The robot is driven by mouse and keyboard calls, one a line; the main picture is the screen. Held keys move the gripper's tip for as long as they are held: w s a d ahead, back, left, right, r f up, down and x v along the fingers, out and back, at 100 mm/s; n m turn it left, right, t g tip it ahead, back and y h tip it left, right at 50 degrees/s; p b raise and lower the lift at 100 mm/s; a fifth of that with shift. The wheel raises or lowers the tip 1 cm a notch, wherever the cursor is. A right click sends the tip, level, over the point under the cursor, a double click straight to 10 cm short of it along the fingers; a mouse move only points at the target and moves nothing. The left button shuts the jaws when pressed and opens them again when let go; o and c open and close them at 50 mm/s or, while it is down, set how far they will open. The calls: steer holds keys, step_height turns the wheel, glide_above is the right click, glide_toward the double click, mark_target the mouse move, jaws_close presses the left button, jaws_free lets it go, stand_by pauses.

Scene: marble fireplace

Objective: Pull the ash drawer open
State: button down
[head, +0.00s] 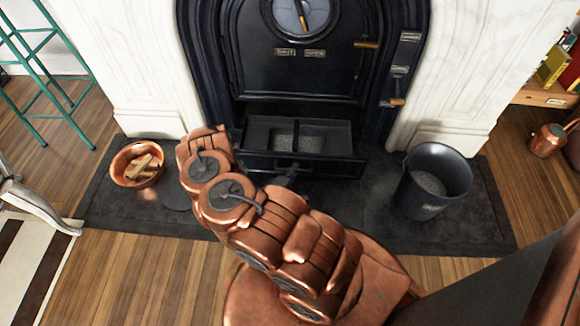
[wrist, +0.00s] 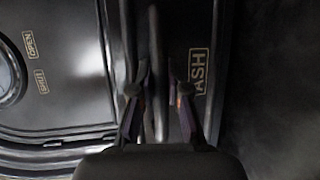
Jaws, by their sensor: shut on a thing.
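The black ash drawer (head: 340,167) at the foot of the stove stands out from the stove body, and grey ash shows inside it. In the wrist view its dark front (wrist: 205,115) bears the label ASH, turned sideways. My gripper (head: 286,174) is at the middle of the drawer front, partly hidden behind my copper arm in the head view. In the wrist view my gripper (wrist: 158,90) has its fingers on both sides of the drawer's dark bar handle (wrist: 155,45) and is shut on it. The exact finger contact is dim.
A black bucket with grey ash (head: 433,181) stands on the dark hearth slab (head: 400,233) at the right. A copper bowl of wood pieces (head: 137,164) is at the left. The stove door (head: 300,70) above is shut. Slab between drawer and bucket is clear.

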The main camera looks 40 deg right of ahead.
steer(key=shift+w, duration=0.1)
steer(key=c, duration=1.1)
jaws_free()
steer(key=shift+c, duration=0.2)
